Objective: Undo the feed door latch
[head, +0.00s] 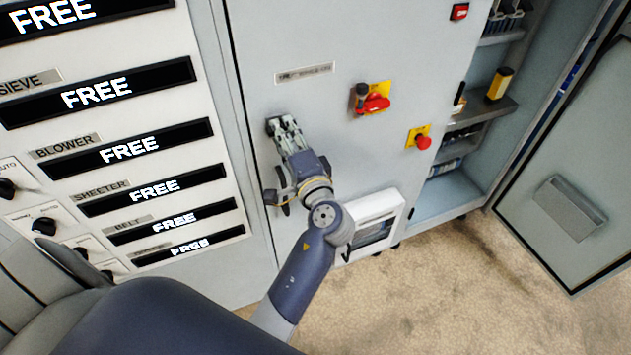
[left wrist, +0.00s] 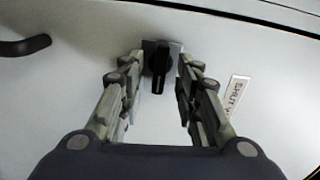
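A dark latch knob (left wrist: 158,66) on a small grey plate stands on the pale door, seen in the left wrist view. My left gripper (left wrist: 158,88) is open, with one finger on each side of the knob and a gap to each. In the head view my left gripper (head: 284,124) is at the left side of the grey cabinet door (head: 320,110) and mostly hides the latch. My right gripper is not in view.
A red rotary switch (head: 376,103) on a yellow plate and a red stop button (head: 423,142) sit to the right. A white-framed panel box (head: 372,222) sticks out below. A dark handle (left wrist: 26,46) is left of the latch. An open door (head: 575,215) stands far right.

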